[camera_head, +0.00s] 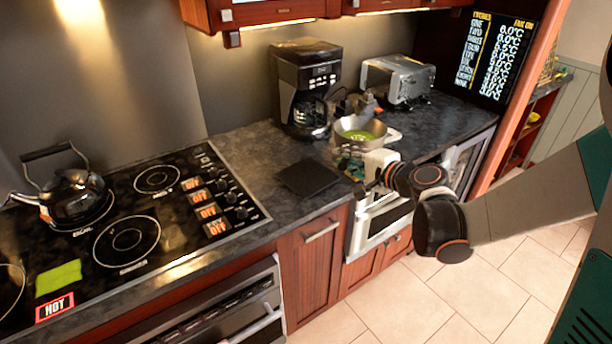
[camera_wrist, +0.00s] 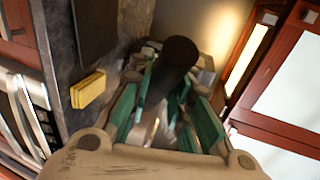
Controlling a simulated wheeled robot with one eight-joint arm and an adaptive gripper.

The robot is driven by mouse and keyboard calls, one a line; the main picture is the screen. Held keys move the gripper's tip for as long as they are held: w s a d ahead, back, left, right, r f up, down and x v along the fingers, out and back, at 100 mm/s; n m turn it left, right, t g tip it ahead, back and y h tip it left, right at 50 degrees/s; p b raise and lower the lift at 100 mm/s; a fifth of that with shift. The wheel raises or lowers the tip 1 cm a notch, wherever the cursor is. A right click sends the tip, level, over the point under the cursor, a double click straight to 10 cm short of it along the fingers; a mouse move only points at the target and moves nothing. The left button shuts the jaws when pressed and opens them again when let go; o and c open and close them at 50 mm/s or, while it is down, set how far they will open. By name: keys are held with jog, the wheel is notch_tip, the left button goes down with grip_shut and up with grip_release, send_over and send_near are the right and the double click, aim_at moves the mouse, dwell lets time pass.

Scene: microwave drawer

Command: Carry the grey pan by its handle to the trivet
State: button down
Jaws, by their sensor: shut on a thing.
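The grey pan (camera_head: 360,127) is a round metal pan with something green inside. In the head view it is at the right part of the counter, roughly upright, to the right of the coffee maker. My gripper (camera_head: 354,164) is at its near side. In the wrist view my gripper's green-padded fingers (camera_wrist: 168,95) are shut around a dark rounded handle (camera_wrist: 181,51). The pan's body is mostly hidden there. I cannot tell whether its base touches the counter. The trivet, a flat dark square (camera_head: 307,177), lies bare on the counter, left of my gripper.
The coffee maker (camera_head: 306,88) stands behind the trivet, and a toaster oven (camera_head: 397,79) behind the pan. The cooktop (camera_head: 127,215) with a kettle (camera_head: 72,195) is at left. A yellow sponge (camera_wrist: 88,90) lies near the counter edge. Counter beside the trivet is clear.

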jog(key=w+a+r+n+g+y+p, duration=0.2)
jog(key=a+r+n+g+y, duration=0.15)
jog(key=a+r, duration=0.5)
notch_tip(320, 180, down, 21)
jog(key=a+b, duration=0.2)
jog(key=b, duration=0.4)
jog(key=shift+s+t, duration=0.2)
jog(key=shift+t, duration=0.15)
jog(key=shift+f, duration=0.25)
jog(key=c, duration=1.5)
grip_release()
jog(key=shift+d+r, duration=0.1)
jog(key=shift+r, duration=0.1)
